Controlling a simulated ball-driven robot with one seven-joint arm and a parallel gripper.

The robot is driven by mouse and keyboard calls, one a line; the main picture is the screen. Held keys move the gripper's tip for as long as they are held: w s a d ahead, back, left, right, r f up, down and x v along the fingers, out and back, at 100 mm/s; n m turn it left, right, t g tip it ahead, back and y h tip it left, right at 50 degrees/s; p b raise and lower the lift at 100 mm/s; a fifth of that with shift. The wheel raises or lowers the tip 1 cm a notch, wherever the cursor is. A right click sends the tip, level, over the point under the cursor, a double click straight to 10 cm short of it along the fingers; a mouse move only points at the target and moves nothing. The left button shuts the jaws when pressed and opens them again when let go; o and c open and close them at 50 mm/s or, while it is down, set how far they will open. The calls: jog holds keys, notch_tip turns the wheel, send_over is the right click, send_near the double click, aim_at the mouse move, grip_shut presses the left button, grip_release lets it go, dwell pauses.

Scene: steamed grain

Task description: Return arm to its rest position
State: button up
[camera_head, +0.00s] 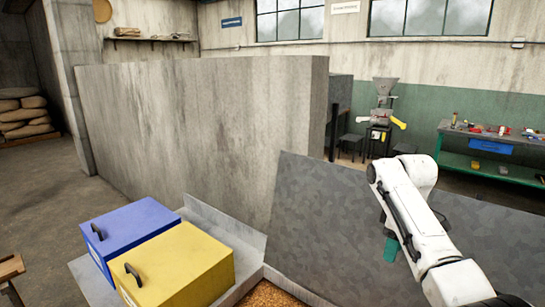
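My white arm (420,225) reaches up from the bottom right corner to a bend near the right of centre. Its outer part folds away behind and below the bend. My gripper's fingers do not show. A small teal piece (390,248) shows just left of the arm, low down. I cannot tell whether it belongs to my arm or is something apart.
A blue box (128,230) and a yellow box (185,268), each with a black handle, sit on a grey metal surface at lower left. Brown grain (272,296) shows at the bottom edge. A grey slanted panel (320,215) and concrete wall (200,130) stand behind.

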jog(key=s+a+f+m+y+b, duration=0.15)
jog(key=s+a+f, duration=0.25)
jog(key=s+f, duration=0.75)
jog(key=s+a+f+m+b, duration=0.1)
jog(key=s+a+f+m, duration=0.2)
jog(key=s+f, duration=0.8)
jog(key=s+d+f+m+h, duration=0.1)
jog(key=s+d+f+m, duration=0.1)
jog(key=s, duration=1.1)
jog(key=s+d+f+m+b, duration=0.1)
jog(key=s+m, duration=0.3)
jog(key=s, duration=0.9)
jog(key=shift+s+d+f+t+h, duration=0.3)
jog(key=shift+d+f, duration=0.25)
jog(key=shift+f, duration=0.35)
jog(key=shift+w, duration=0.1)
